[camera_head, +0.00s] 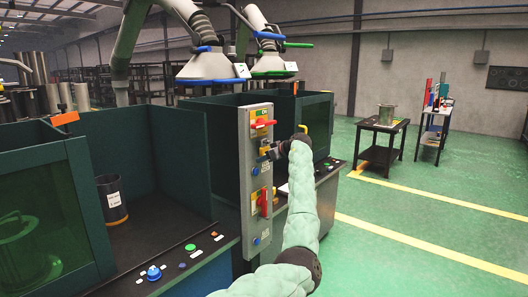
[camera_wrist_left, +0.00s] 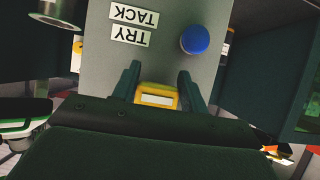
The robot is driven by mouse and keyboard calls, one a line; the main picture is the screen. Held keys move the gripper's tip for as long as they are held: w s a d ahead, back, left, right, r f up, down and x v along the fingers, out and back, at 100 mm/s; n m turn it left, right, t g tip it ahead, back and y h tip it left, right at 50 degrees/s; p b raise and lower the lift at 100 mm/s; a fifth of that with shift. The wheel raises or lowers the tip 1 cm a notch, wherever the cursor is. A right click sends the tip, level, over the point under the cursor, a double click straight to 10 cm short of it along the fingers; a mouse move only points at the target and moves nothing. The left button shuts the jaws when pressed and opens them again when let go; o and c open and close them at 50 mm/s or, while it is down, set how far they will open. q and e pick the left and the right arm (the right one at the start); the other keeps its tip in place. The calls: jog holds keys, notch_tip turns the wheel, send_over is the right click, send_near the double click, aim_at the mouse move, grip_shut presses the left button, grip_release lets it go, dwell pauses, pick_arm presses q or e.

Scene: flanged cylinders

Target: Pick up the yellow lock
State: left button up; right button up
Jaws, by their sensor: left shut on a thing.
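The yellow lock (camera_wrist_left: 157,97) sits between the two fingers of my left gripper (camera_wrist_left: 158,84) in the left wrist view, with a pale label on its face. The fingers are shut on it, in front of the grey control panel (camera_wrist_left: 110,60). In the head view my left gripper (camera_head: 268,151) is at the upper middle of the upright panel (camera_head: 249,226), and the lock is too small and covered to make out well. I cannot tell whether the lock still touches the panel. My right gripper is not in view.
The panel carries red handles (camera_head: 265,203) and a blue button (camera_wrist_left: 194,39). Dark green booths (camera_head: 180,160) stand on either side of it. A grey cylinder (camera_head: 112,200) stands in the left booth. A small table (camera_head: 381,126) stands at the right, with open green floor before it.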

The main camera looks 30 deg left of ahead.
pick_arm(q)
jog(key=shift+r, duration=0.4)
jog(key=shift+s+d, duration=0.15)
jog(key=shift+d, duration=1.35)
dwell(0.8)
jog(key=shift+d, duration=0.25)
jog(key=d+r, duration=0.1)
jog(key=d, duration=0.5)
jog(key=shift+s+d, duration=0.15)
jog(key=shift+s, duration=0.1)
dwell(1.1)
jog(key=shift+d+r, duration=0.1)
